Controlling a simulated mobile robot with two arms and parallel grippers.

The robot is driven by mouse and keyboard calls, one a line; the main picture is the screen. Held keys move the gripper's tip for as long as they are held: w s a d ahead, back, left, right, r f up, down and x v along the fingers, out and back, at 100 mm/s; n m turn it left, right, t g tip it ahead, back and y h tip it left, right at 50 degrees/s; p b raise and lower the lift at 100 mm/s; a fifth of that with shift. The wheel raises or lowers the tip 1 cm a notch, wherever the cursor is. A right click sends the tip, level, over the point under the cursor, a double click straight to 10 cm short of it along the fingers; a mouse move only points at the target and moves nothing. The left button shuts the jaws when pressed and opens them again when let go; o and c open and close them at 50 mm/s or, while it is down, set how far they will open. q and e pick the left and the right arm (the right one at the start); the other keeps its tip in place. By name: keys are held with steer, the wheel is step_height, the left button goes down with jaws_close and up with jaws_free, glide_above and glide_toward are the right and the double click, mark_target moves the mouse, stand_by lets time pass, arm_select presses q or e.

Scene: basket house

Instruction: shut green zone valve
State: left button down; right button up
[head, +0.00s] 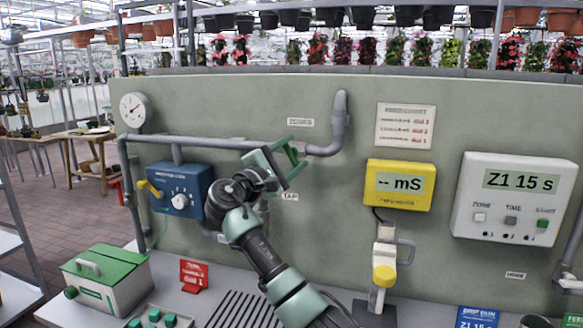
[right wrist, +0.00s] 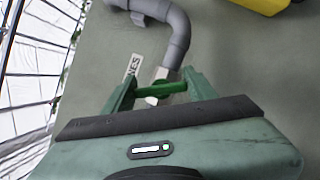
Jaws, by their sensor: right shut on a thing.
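The green zone valve's handle (head: 292,156) is on the grey pipe run at the middle of the wall panel, below the "ZONES" label. My right gripper (head: 293,158) is at the valve, with its fingers on either side of the green handle. In the right wrist view the handle (right wrist: 160,90) spans the gap between the fingertips (right wrist: 160,92), and the gripper is shut on it. The gripper and wrist hide part of the valve and pipe in the head view. My left gripper is not in view.
A grey pipe (head: 335,130) bends up right of the valve. A blue box (head: 181,190) with a dial and yellow lever is left of my arm. A yellow mS meter (head: 399,184) and white timer panel (head: 512,200) are to the right. A green-lidded box (head: 105,280) stands on the bench.

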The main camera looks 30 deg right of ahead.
steer(key=m, duration=0.1)
steer(key=m+g+b, duration=0.1)
steer(key=shift+f+m+y, duration=0.25)
steer(key=shift+m+y, duration=0.05)
steer(key=shift+m, duration=0.1)
steer(key=shift+m+g+y+b, duration=0.3)
steer(key=shift+m+y+b, duration=0.2)
steer(key=shift+m, duration=1)
steer(key=o, duration=1.4)
steer(key=shift+c, duration=0.2)
steer(key=shift+r, duration=0.1)
steer(key=b+v, duration=0.2)
steer(key=v, duration=0.6)
